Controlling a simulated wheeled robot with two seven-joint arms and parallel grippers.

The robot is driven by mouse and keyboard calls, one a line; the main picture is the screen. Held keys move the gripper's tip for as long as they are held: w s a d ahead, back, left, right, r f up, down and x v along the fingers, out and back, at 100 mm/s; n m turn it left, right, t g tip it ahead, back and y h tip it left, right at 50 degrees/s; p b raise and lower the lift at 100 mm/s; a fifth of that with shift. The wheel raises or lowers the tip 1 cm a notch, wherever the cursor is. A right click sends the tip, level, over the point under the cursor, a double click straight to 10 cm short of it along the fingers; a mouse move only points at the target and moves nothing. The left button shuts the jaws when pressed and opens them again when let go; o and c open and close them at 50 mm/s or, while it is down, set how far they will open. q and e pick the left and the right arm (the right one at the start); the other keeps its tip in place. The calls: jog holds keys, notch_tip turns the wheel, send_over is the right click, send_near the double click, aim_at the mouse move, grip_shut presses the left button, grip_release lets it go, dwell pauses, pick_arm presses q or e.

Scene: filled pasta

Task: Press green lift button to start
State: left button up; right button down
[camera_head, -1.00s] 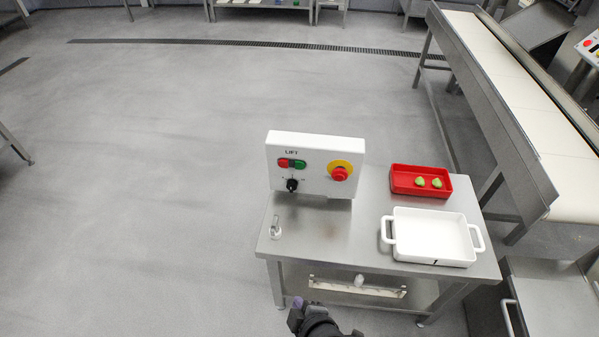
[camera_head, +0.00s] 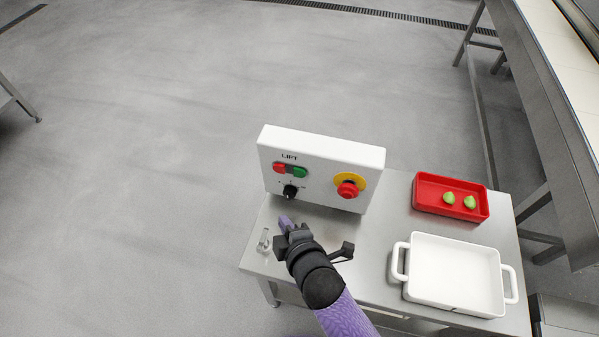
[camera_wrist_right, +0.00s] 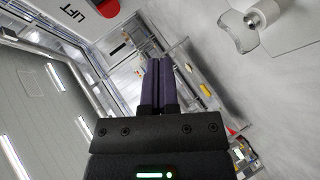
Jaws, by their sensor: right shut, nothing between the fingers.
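The white lift control box (camera_head: 321,166) stands on the steel table (camera_head: 385,235). Its green button (camera_head: 299,172) sits beside a red button (camera_head: 279,168) under the word LIFT. My right gripper (camera_head: 284,222) is shut and empty, over the table's left part, in front of and below the buttons, apart from the box as far as I can tell. In the right wrist view, the closed purple fingers (camera_wrist_right: 158,82) point ahead, and part of the box with LIFT and a red button (camera_wrist_right: 106,8) shows at the top left. The green button is not visible there. My left gripper is not in view.
A black knob (camera_head: 290,192) and a red emergency stop on yellow (camera_head: 348,189) are on the box. A red tray (camera_head: 425,205) with two green pieces and a white dish (camera_head: 450,288) stand on the right. A small metal fitting (camera_head: 264,241) is at the left edge.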

aim_at(300, 173)
pick_arm(q)
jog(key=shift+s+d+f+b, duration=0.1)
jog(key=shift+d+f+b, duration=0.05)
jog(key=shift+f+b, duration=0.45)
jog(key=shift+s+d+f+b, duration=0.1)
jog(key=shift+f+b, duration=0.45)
jog(key=shift+b, duration=0.05)
pick_arm(e)
jog(key=w+d, duration=0.3)
jog(key=w, duration=0.5)
jog(key=shift+w+r, duration=0.15)
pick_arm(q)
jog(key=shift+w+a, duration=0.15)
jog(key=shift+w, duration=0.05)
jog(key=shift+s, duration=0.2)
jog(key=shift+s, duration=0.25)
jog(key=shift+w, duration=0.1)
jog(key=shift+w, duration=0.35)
pick_arm(e)
jog(key=shift+w, duration=0.15)
